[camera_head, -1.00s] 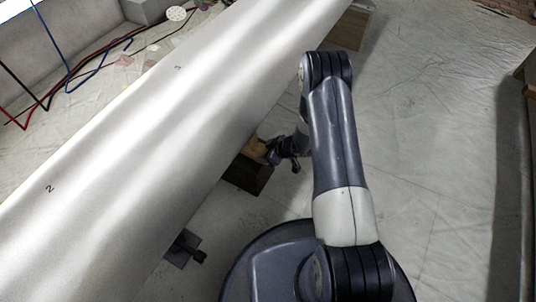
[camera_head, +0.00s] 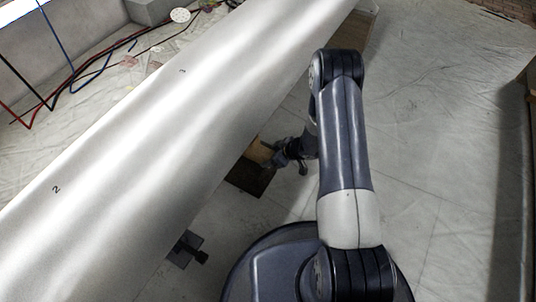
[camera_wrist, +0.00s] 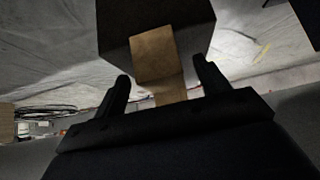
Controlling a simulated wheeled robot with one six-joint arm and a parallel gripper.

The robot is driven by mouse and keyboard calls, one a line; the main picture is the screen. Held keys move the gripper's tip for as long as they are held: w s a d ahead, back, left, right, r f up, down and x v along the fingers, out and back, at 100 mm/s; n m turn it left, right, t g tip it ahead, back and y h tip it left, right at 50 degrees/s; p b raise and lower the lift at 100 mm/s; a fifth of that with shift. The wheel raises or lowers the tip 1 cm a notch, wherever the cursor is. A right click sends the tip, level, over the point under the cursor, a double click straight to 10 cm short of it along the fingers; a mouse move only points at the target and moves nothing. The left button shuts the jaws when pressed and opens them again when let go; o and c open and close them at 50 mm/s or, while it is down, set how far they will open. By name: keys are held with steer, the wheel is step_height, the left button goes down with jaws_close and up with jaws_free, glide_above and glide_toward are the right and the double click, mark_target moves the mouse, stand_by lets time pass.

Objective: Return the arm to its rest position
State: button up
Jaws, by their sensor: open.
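My arm rises from my base and bends over at its top, with its lower part reaching down beside the large pale pipe. My gripper is small and partly hidden in the head view, near a tan block (camera_head: 259,150) beside the pipe. In the wrist view my gripper (camera_wrist: 160,70) is open, with its two dark fingers apart. The tan block (camera_wrist: 155,58) shows beyond and between the fingers, against a dark block (camera_wrist: 115,30). I see nothing held; whether a finger touches the tan block I cannot tell.
The long pale pipe (camera_head: 130,150), marked 2 and 3, runs diagonally across the left. A dark bracket (camera_head: 186,248) sits below its edge. Red, blue and black cables (camera_head: 75,75) lie beyond it. Sheeted floor (camera_head: 430,130) to the right is largely clear, with a dark object at the right edge.

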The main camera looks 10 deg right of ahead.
steer(key=p+v, duration=0.2)
steer(key=v, duration=0.6)
steer(key=shift+p, duration=0.35)
steer(key=b+x, duration=0.5)
steer(key=x, duration=0.6)
steer(key=shift+f, duration=0.1)
steer(key=shift+s+d+r, duration=0.15)
steer(key=shift+s+d, duration=0.15)
steer(key=shift+d, duration=0.15)
steer(key=shift+s+d+r, duration=0.2)
steer(key=shift+s+d, duration=0.15)
steer(key=shift+d, duration=0.15)
steer(key=shift+s+d, duration=0.2)
